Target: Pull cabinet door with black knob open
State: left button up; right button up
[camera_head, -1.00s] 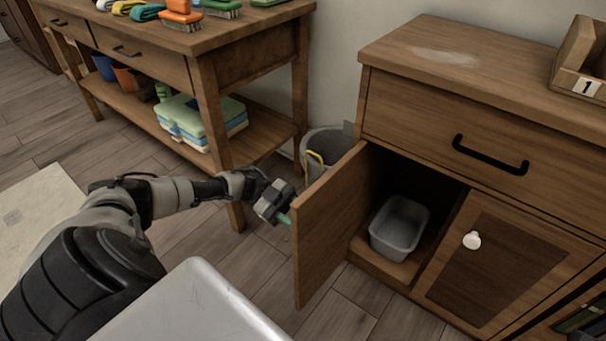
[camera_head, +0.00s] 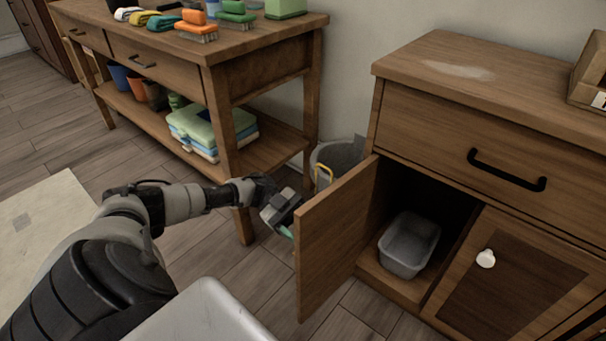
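The left cabinet door (camera_head: 335,238) stands wide open, swung out toward me and to the left. Its outer face is turned away, so its black knob is hidden. My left gripper (camera_head: 287,222) is at the outer side of this door, close to its free edge. A bit of green shows at its fingers, partly behind the door. I cannot tell whether the fingers are closed on the knob. My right gripper is not in view.
A grey bin (camera_head: 409,245) sits inside the open cabinet. The right door (camera_head: 502,285) with a white knob is shut, below a closed drawer (camera_head: 480,150). A workbench (camera_head: 230,135) and a grey bucket (camera_head: 340,158) stand to the left.

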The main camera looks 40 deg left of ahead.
pick_arm(q)
jog(key=shift+a, duration=0.1)
jog(key=a, duration=1)
jog(key=shift+w+a+b, duration=0.3)
jog(key=shift+w+b, duration=0.05)
jog(key=shift+b, duration=0.05)
